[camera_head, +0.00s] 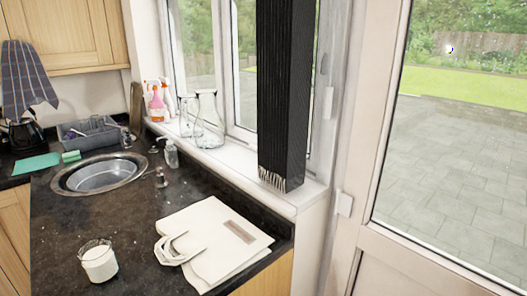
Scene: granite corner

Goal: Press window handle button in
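A tall window (236,60) stands behind the counter, partly covered by a dark ribbed vertical panel, seemingly a gathered blind (285,90). A small white fitting (328,102) sits on the white frame right of the blind. It may be the window handle or a hinge; I cannot tell, and no button on it can be made out. Any handle behind the blind is hidden. Neither of my grippers shows in the head view.
A white sill (245,168) holds glass jugs (208,120) and spray bottles (157,103). The dark counter (120,205) bears a sink (98,176), soap bottle (171,153), folded cream bag (214,240) and white-filled glass (99,262). A glazed door (375,150) stands at right.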

